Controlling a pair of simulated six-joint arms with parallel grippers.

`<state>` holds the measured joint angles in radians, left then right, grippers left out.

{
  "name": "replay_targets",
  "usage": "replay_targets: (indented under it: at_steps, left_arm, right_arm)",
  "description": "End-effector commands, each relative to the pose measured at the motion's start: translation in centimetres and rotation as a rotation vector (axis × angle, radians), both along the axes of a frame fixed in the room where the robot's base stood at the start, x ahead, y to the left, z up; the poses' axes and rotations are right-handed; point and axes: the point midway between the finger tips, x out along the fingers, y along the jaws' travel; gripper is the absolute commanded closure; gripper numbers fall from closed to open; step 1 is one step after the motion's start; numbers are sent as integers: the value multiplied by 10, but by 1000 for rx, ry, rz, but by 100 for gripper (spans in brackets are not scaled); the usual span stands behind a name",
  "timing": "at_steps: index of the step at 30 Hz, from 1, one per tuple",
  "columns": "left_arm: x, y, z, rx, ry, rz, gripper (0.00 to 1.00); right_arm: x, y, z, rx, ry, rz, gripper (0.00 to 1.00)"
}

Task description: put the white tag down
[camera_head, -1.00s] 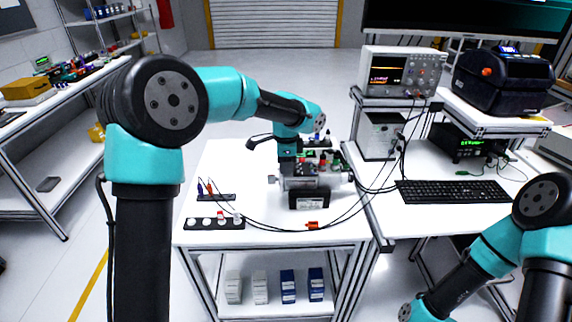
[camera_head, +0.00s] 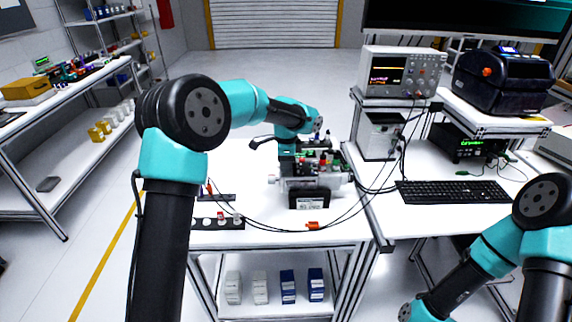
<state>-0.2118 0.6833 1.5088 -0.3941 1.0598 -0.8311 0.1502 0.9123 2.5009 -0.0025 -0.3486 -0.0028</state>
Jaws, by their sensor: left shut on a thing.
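My left gripper (camera_head: 287,178) points down at the servo device (camera_head: 312,180) on the white table. It is shut, and its fingertips are small and partly lost against the device. The white tag in its grip is too small to make out. The device has a grey body with a dark block (camera_head: 309,200) at its front and red and green parts on top. My right arm stands at the lower right, with its gripper outside the picture.
A black strip with white discs (camera_head: 218,223) lies at the table's front left, partly behind my left arm. An orange piece (camera_head: 313,226) lies near the front edge among black cables. A keyboard (camera_head: 452,192) lies on the right bench.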

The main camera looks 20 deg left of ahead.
Motion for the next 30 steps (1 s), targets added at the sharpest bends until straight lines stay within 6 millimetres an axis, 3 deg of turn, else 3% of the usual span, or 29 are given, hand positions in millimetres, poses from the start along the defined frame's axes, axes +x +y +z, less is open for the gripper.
replay_targets:
  at_steps: [14, 15, 21, 30]
  left_arm:
    - [0, 0, -8, 0, -1, 0, 96]
    - [0, 0, -8, 0, -1, 0, 71]
    - [0, 0, -8, 0, -1, 0, 52]
    - [0, 0, -7, 0, -1, 0, 48]
  right_arm:
    - [0, 0, 0, 0, 0, 0, 100]
    - [0, 0, 0, 0, 0, 0, 100]
    - [0, 0, 0, 0, 0, 0, 100]
    - [0, 0, 0, 0, 0, 0, 100]
